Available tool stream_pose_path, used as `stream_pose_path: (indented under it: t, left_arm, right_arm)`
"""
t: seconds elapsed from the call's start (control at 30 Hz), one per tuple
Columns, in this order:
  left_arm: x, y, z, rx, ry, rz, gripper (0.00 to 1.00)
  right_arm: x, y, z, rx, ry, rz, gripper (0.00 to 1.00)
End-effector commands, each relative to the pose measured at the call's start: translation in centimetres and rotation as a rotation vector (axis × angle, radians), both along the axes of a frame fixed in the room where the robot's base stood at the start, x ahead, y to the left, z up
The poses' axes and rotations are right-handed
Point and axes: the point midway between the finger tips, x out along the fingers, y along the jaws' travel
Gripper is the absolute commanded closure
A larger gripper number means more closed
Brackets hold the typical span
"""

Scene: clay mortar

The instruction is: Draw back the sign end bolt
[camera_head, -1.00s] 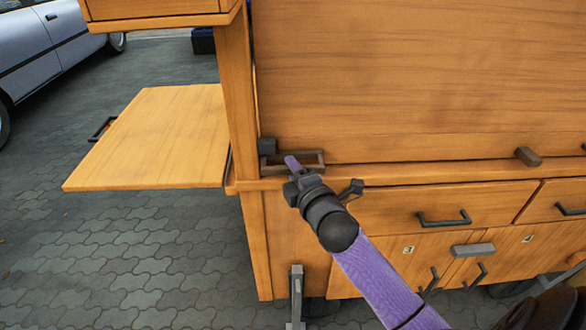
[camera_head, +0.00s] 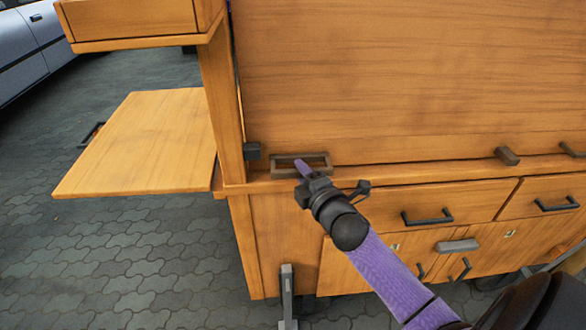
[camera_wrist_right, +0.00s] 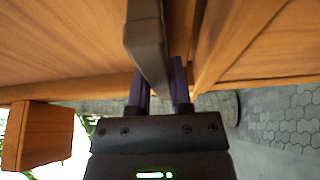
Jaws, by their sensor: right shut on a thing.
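The sign end bolt (camera_head: 318,160) shows as a brown-grey rectangular loop handle on the ledge of the wooden cart, at the foot of its large upright panel. A dark block (camera_head: 252,150) sits to its left by the corner post, with a gap between them. My right gripper (camera_head: 301,168) is at the loop's front bar. In the right wrist view, its purple fingers (camera_wrist_right: 160,82) lie either side of the bolt's bar (camera_wrist_right: 147,40), shut on it. The fingers and wrist hide part of the loop. My left gripper is not in view.
A wooden side shelf (camera_head: 140,140) sticks out at the left. Drawers with dark handles (camera_head: 427,217) lie below the ledge, near my right arm. A brown block (camera_head: 507,155) sits farther right on the ledge. Paving (camera_head: 120,250) is open at the lower left.

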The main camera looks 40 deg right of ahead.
Motion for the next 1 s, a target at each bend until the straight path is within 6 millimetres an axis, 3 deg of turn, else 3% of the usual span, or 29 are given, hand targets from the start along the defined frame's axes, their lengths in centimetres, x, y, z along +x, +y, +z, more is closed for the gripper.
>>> stream_pose_path:
  t: [0.17, 0.2, 0.33, 0.67, 1.0]
  left_arm:
    - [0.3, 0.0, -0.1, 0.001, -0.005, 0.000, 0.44]
    - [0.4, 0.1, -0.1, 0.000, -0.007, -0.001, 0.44]
    - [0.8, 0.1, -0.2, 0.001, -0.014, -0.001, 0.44]
    - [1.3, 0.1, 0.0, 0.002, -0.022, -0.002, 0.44]
    - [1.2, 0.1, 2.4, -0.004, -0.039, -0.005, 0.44]
  right_arm:
    - [-0.1, -0.2, -0.2, -0.001, 0.005, -0.006, 1.00]
    - [-0.1, -0.2, -0.2, -0.001, 0.005, -0.006, 0.68]
    - [0.0, -0.2, -0.2, -0.001, 0.003, -0.005, 0.41]
    - [-0.4, 0.0, 0.0, 0.000, 0.001, -0.003, 0.39]
    - [-7.5, 1.0, 0.2, 0.002, 0.004, -0.006, 0.39]
